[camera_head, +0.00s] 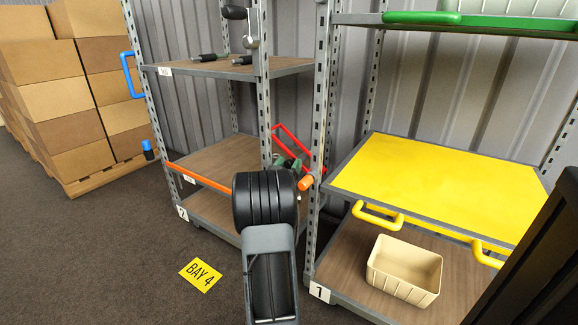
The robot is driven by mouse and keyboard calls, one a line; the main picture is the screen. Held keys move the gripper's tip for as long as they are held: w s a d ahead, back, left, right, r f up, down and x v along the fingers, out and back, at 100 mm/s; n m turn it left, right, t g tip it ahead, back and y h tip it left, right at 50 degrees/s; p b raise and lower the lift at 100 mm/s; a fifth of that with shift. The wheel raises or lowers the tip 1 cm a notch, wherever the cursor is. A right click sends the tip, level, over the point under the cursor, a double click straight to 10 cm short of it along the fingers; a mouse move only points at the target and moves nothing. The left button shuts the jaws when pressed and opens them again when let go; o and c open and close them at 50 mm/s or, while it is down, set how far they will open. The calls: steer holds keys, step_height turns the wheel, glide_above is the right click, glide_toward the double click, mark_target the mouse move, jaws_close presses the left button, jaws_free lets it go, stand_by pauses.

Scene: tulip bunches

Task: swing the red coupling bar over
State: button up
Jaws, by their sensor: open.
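The red coupling bar (291,138) is a thin red U-shaped bar in the gap between the two metal rack carts, close to the perforated posts. My gripper (289,163) is just below and in front of it, at the end of my dark arm. Its greenish fingers are small and partly hidden by my arm's thick black joint. The jaws are open. I cannot tell whether a finger touches the bar. The left cart (222,69) is marked 2 and the right cart (352,309) is marked 1.
The right cart has a yellow shelf (430,185), yellow handles (378,217) and a cream bin (405,270) below. An orange bar (200,177) edges the left cart's shelf, and an orange cylinder (305,183) is near my arm. Boxes (60,100) stand left. The floor by the BAY 4 sign (200,275) is clear.

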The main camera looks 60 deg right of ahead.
jaws_close()
stand_by(0.4)
